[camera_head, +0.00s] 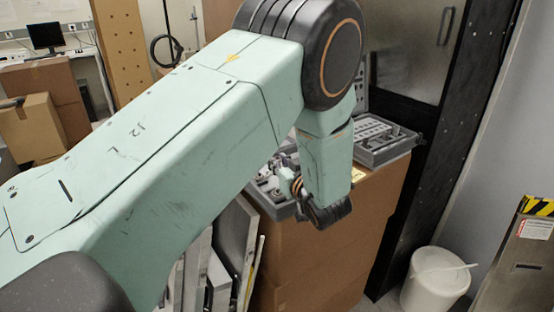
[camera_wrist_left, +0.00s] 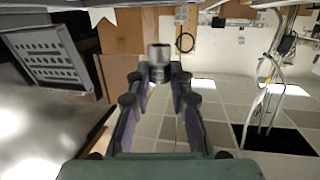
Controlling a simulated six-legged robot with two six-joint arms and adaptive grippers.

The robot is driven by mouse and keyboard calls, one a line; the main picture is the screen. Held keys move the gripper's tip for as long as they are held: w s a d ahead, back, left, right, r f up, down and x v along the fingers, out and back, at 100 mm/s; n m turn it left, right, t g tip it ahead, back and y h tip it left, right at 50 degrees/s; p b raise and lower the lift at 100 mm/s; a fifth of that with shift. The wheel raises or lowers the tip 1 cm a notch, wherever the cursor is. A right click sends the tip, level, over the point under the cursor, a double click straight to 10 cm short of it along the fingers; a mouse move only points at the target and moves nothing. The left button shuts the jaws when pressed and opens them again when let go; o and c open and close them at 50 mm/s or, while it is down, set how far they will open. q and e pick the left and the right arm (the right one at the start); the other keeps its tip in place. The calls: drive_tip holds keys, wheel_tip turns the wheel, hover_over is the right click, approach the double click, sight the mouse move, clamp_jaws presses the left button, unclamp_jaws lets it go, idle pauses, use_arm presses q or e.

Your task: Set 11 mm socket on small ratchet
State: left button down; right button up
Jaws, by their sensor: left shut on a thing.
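A short silver-grey metal socket (camera_wrist_left: 159,54) shows in the left wrist view, between the fingertips of my left gripper (camera_wrist_left: 159,74), which are shut on it. Its size marking is not readable. In the head view my left arm reaches across to the cardboard box, and its wrist is over the front of an open grey tool case (camera_head: 270,203). The gripper's fingers and the socket are mostly hidden there. The case holds several small metal parts. I cannot make out the small ratchet among them. My right gripper is in neither view.
A second grey case part (camera_head: 385,150) with rows of slots stands at the right on the cardboard box (camera_head: 335,250). Flat panels (camera_head: 235,240) lean against the box's left side. A white bucket (camera_head: 436,282) stands on the floor to the right, near a dark door frame.

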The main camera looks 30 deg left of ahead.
use_arm(q)
drive_tip(key=shift+s+d, duration=0.1)
drive_tip(key=shift+d, duration=0.15)
drive_tip(key=shift+s+f+b, duration=0.2)
drive_tip(key=shift+f+b, duration=0.3)
drive_tip(key=shift+b, duration=0.1)
drive_tip(key=f+b, duration=0.1)
drive_tip(key=f, duration=0.1)
drive_tip(key=f+b, duration=0.1)
drive_tip(key=shift+w+f+b, duration=0.2)
drive_tip(key=shift+f+b, duration=0.15)
drive_tip(key=shift+b, duration=0.05)
drive_tip(key=shift+s+d+f+b, duration=0.1)
drive_tip(key=shift+f+b, duration=0.25)
drive_tip(key=shift+b, duration=0.1)
drive_tip(key=shift+s+a, duration=0.1)
drive_tip(key=shift+a, duration=0.15)
drive_tip(key=shift+f, duration=0.1)
drive_tip(key=shift+d, duration=0.15)
